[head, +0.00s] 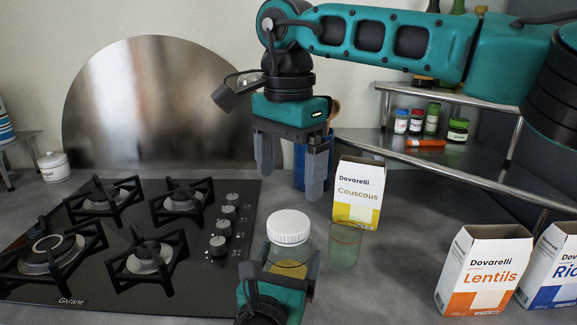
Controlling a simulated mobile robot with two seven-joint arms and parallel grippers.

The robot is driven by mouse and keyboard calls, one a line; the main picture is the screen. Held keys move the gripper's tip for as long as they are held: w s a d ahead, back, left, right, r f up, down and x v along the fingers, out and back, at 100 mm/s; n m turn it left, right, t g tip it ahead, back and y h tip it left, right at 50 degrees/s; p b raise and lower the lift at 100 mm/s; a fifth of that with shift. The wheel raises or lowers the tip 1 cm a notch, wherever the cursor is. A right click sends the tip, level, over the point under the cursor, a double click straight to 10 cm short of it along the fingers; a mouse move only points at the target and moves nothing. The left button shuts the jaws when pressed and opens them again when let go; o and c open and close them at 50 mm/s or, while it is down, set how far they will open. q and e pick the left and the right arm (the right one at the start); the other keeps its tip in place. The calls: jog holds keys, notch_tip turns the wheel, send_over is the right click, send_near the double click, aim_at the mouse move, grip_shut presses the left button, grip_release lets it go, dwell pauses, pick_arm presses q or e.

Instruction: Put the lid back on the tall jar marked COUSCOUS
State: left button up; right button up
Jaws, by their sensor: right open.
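A clear jar (293,256) with yellowish contents stands on the counter right of the hob. The white lid (288,226) sits on top of its mouth and looks level; whether it is fully seated I cannot tell. No marking on the jar shows from here. My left gripper (284,268) comes in from the bottom, with a finger on each side of the jar, seemingly clasping it. My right gripper (289,182) points down above and behind the lid in the picture. It is open and empty, clear of the lid.
A greenish glass (345,245) stands close right of the jar. A Couscous box (358,195) is behind it, with Lentils (480,270) and blue-lettered (550,265) boxes at right. A blue holder (299,167) stands behind my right gripper. The hob (130,240) fills the left.

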aim_at(289, 221)
notch_tip(289, 221, down, 8)
jog(key=shift+r, duration=0.1)
dwell(0.4)
